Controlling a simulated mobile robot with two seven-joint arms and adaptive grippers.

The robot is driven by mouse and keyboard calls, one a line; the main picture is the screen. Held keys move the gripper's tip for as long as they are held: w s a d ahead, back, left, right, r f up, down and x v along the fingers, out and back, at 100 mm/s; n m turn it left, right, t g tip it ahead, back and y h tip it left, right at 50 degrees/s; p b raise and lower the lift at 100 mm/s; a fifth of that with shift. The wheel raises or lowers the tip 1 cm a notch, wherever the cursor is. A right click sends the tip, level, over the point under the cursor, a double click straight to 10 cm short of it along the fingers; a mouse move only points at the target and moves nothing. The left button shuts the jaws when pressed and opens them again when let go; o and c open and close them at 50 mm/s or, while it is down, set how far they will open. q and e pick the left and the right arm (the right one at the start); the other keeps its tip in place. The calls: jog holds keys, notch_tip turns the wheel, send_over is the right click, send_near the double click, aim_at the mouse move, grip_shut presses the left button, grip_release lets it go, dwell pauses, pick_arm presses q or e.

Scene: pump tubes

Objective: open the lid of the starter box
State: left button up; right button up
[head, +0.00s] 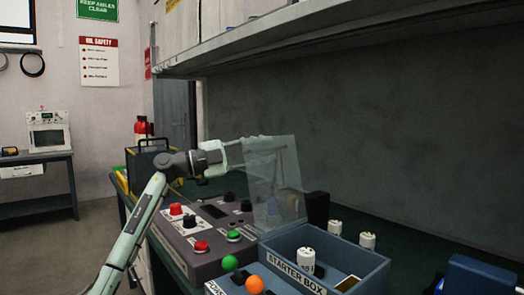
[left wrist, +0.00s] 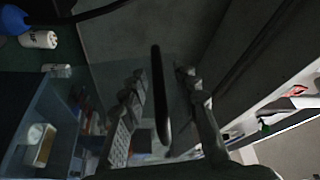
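The starter box (head: 345,280) is an open-topped blue-grey box with a "STARTER BOX" label, at the lower right of the head view. Its clear lid (head: 272,195) stands raised, roughly upright, at the box's left side. My left gripper (head: 268,145) is at the lid's upper part, its fingers partly seen through or beside the pane. In the left wrist view the two fingers (left wrist: 166,108) are apart, with a dark bar (left wrist: 160,90) between them and gaps on both sides. I cannot tell whether either finger touches the lid. My right gripper is out of view.
A white starter (head: 306,260) stands in the box. White starters (head: 367,240) stand behind it. A control panel (head: 205,235) with knobs and buttons lies left of the box. A shelf (head: 250,40) overhangs the bench.

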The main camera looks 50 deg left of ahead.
pick_arm(q)
jog(key=v, duration=1.2)
dwell(0.6)
